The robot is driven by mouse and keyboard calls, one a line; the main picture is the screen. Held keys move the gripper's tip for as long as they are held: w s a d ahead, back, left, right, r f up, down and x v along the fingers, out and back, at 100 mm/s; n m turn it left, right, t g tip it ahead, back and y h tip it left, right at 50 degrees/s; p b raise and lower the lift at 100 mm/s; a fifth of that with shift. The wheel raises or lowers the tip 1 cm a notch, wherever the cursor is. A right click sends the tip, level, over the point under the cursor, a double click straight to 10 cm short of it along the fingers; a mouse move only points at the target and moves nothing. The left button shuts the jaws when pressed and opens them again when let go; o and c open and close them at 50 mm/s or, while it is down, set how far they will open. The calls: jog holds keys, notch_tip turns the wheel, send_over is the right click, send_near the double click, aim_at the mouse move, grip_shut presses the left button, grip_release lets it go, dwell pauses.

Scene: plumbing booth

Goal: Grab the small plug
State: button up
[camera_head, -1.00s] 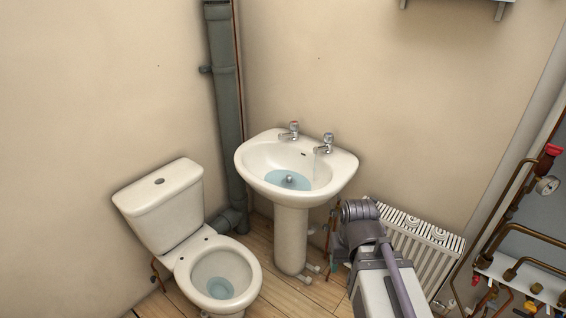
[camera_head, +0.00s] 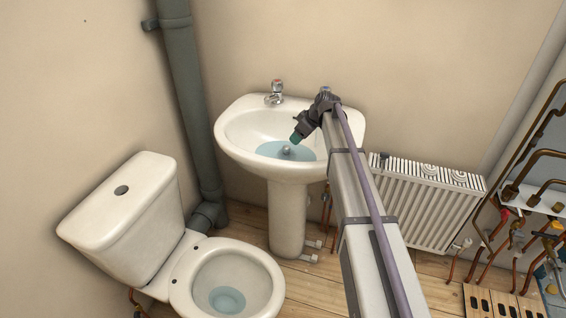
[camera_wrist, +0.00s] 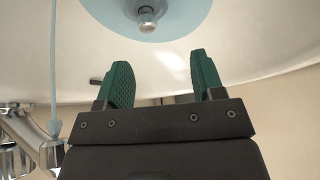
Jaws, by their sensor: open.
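The small plug (camera_head: 286,150) is a small grey metal piece standing in the pale blue water of the white sink (camera_head: 236,128). In the wrist view the plug (camera_wrist: 147,20) shows at the top, in the blue water, beyond the fingertips. My gripper (camera_head: 295,138) is over the basin, just above and beside the plug in the head view. In the wrist view its two green fingers (camera_wrist: 163,78) are apart with nothing between them. The plug is clear of the fingers there.
A tap (camera_head: 275,93) stands on the sink's back rim; my arm hides the other one. A tap (camera_wrist: 42,146) and a thin pale cord (camera_wrist: 54,70) are at the left in the wrist view. The toilet (camera_head: 150,215) stands left, the radiator (camera_head: 425,200) right.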

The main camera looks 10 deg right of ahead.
aim_at(287, 147)
jog(key=shift+n, duration=0.3)
jog(key=w+f+b, duration=0.1)
jog(key=w+a+f+b, duration=0.1)
jog(key=f+b, duration=0.1)
jog(key=w+f+b, duration=0.1)
jog(key=w+f, duration=0.1)
jog(key=shift+w+a+f+b, duration=0.1)
jog(key=shift+a+f+b, duration=0.15)
jog(key=shift+b, duration=0.15)
jog(key=shift+w+a, duration=0.1)
jog(key=shift+a, duration=0.1)
jog(key=b+x, duration=0.4)
jog(key=x, duration=0.1)
jog(key=shift+f+b, duration=0.15)
jog(key=shift+b, duration=0.15)
jog(key=shift+r, duration=0.25)
jog(key=c, duration=1)
